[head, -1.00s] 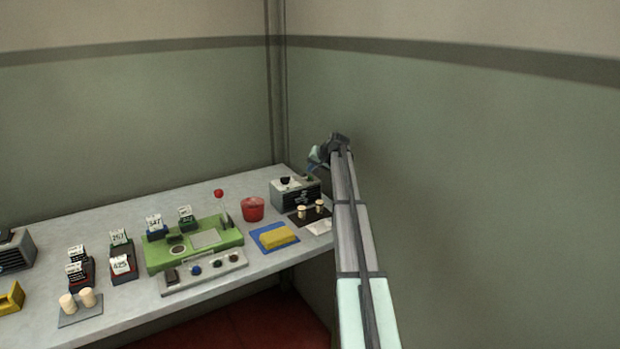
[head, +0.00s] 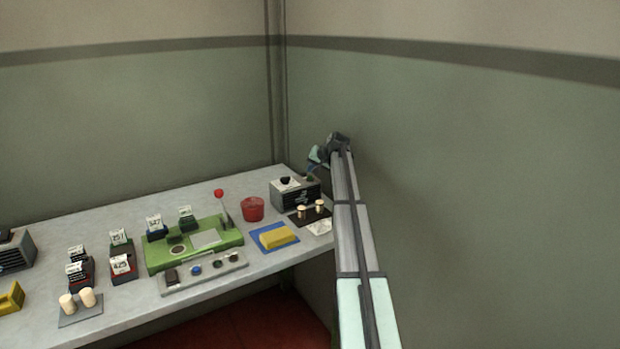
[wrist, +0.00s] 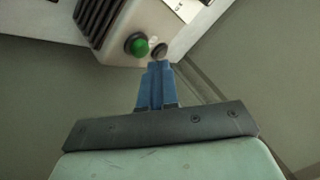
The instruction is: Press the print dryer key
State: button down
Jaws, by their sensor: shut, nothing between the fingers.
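The print dryer appears to be the grey vented box (head: 296,194) at the back right of the table in the head view. The wrist view shows part of this box (wrist: 118,32), with dark vent slats. On its pale face are a round green button (wrist: 137,45) and a smaller dark round button (wrist: 160,50) to its right. My gripper (wrist: 159,64) has its blue fingers together and empty. The fingertips are close to the dark button and right of the green one; contact cannot be told. In the head view the fingers are small and unclear behind the box.
A red tub (head: 252,209) and a yellow block on a blue mat (head: 262,247) are left of the box. A dark tray with two corks (head: 295,217) stands in front. A green press (head: 165,258) sits mid-table. The wall is close on the right.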

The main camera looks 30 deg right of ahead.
jog(key=shift+f, duration=0.2)
jog(key=shift+f, duration=0.25)
jog(key=shift+f, duration=0.45)
dwell(1.1)
jog(key=shift+r, duration=0.9)
jog(key=shift+r, duration=0.1)
jog(key=shift+r, duration=2.4)
